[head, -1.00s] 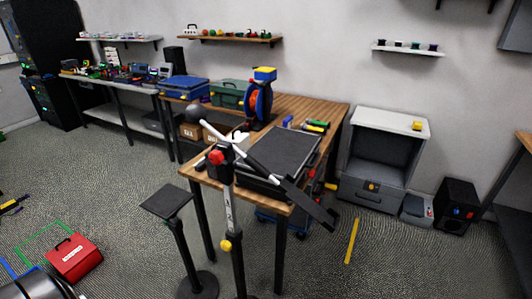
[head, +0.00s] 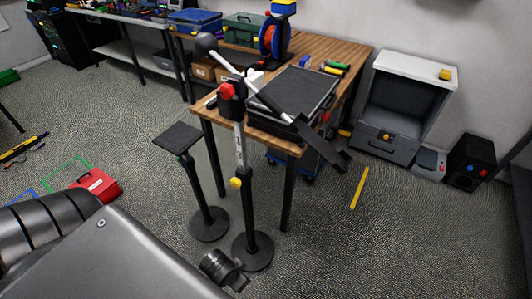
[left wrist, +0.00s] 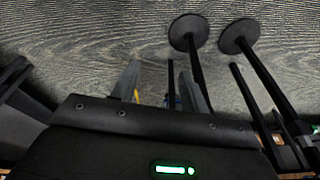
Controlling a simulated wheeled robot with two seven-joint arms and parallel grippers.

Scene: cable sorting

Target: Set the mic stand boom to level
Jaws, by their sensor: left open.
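The mic stand (head: 246,212) stands on its round black base in front of the wooden table. Its boom (head: 270,100) is tilted, with the round ball end (head: 207,42) up at the left and the dark flat end (head: 322,150) down at the right. A red knob (head: 226,90) sits at the pivot and a yellow knob (head: 236,183) lower on the pole. My left gripper (left wrist: 163,88) is open and empty in the left wrist view, apart from two poles on round bases. In the head view my left arm fills the lower left; its fingers are not clear there.
A short stand with a flat top (head: 178,138) is just left of the mic stand. The wooden table (head: 340,50) with a black case (head: 295,92) is close behind the boom. A red box (head: 97,184) lies on the floor at left.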

